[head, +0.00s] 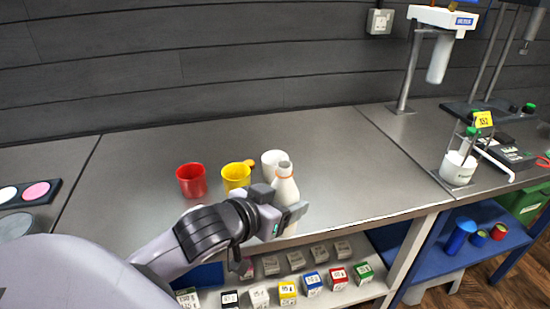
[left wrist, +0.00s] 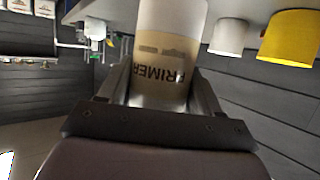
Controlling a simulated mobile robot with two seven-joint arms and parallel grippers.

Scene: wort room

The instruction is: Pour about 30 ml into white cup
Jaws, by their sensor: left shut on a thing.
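The white cup (head: 273,162) stands on the grey bench, just behind the bottle; it also shows in the left wrist view (left wrist: 229,37). My left gripper (head: 284,213) is shut on a white bottle (head: 285,187) with an orange ring at its neck. In the left wrist view the bottle (left wrist: 168,45) sits between the fingers, with a label reading "PRIMER". The bottle looks roughly upright near the front edge of the bench. I cannot tell whether its base touches the bench. My right gripper is not in view.
A yellow cup (head: 236,176) stands left of the white cup, and a red cup (head: 191,180) further left. A shelf (head: 376,292) under the bench holds several small labelled boxes. A stand with a white container (head: 457,168) is at the right. The bench behind the cups is clear.

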